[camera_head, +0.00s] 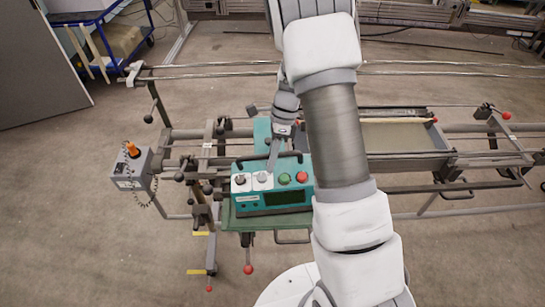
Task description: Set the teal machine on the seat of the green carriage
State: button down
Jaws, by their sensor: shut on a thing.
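The teal machine (272,200) is a box with a dark display and round white, green and red buttons on its front. A black handle arches over its top. My gripper (272,163) reaches down to this handle and is shut on it; the fingertips are small and partly hidden. The green carriage (265,223) shows as a flat green edge just below and in front of the machine. The machine is over the seat, but I cannot tell whether it touches it. My arm hides what lies to the right of the machine.
A metal frame with long rails (470,190) runs across the view. A grey control box (132,170) with an orange knob is at left. Levers with red ends (248,269) stick out in front. A blue trolley (100,20) stands at back left. Floor is clear at lower left.

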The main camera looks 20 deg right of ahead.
jog(key=shift+s+a+r+p, duration=0.15)
jog(key=shift+s+a+p, duration=0.05)
jog(key=shift+s+a, duration=0.2)
jog(key=shift+s+a+r+p, duration=0.15)
jog(key=shift+s+a, duration=0.1)
jog(key=shift+a, duration=0.2)
jog(key=shift+s+f+m, duration=0.1)
jog(key=shift+s+m, duration=0.2)
jog(key=shift+m, duration=0.1)
dwell(0.7)
jog(key=shift+d+f, duration=0.15)
jog(key=shift+f, duration=0.55)
dwell(1.4)
jog(key=shift+w+d+f+y+b, duration=0.3)
jog(key=shift+w+d+f+y, duration=0.05)
jog(key=shift+w+f+y, duration=0.15)
jog(key=shift+w+d+f+g+y, duration=0.3)
jog(key=shift+w+d+f+g, duration=0.1)
jog(key=shift+w+d+g, duration=0.15)
dwell(1.0)
jog(key=shift+f, duration=0.15)
dwell(0.5)
jog(key=c, duration=0.7)
grip_release()
jog(key=shift+f, duration=0.1)
